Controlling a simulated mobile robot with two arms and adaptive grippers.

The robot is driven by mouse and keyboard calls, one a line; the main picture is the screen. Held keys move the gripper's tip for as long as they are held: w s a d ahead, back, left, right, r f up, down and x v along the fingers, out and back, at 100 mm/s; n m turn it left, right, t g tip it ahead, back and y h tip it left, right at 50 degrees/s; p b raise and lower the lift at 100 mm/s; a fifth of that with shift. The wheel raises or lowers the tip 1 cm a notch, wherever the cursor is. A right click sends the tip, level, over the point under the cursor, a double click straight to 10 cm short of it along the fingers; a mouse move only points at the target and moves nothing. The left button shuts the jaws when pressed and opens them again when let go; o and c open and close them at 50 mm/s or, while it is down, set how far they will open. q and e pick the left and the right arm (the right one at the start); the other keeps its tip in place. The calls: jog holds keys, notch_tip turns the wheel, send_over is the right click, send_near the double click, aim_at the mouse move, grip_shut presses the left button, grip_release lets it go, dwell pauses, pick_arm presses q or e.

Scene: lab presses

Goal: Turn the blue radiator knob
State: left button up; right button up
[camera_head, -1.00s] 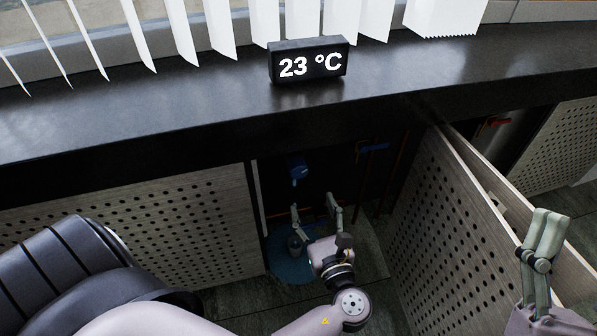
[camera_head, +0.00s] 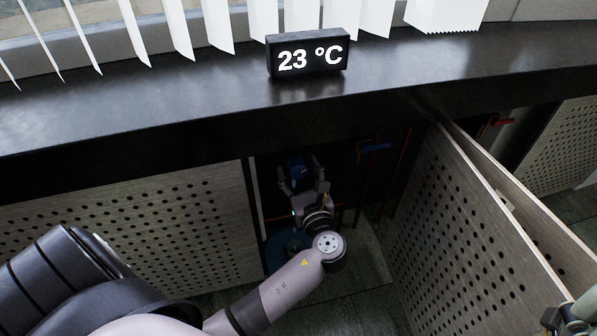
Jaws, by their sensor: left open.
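The blue radiator knob (camera_head: 296,168) is in the dark, open recess under the black counter, just left of the middle of the view. My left gripper (camera_head: 301,170) has reached up into the recess. Its fingers are open, one on each side of the knob. Whether they touch the knob is too small and dark to tell. My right gripper (camera_head: 567,318) shows only in part at the bottom right corner, far from the knob, and its fingers cannot be made out.
A perforated panel (camera_head: 190,225) closes the left side, and an open perforated door (camera_head: 445,225) stands to the right of the recess. A display (camera_head: 307,56) reading 23 °C stands on the counter (camera_head: 150,105).

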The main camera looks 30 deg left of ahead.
pick_arm(q)
jog(key=c, duration=1.2)
jog(key=shift+o, duration=0.2)
jog(key=shift+n, duration=0.3)
jog(key=n+p, duration=0.1)
jog(key=n, duration=0.1)
jog(key=shift+n, duration=1.3)
jog(key=n, duration=0.2)
jog(key=shift+n, duration=0.4)
jog(key=shift+n+b, duration=0.85)
jog(key=shift+n, duration=1.05)
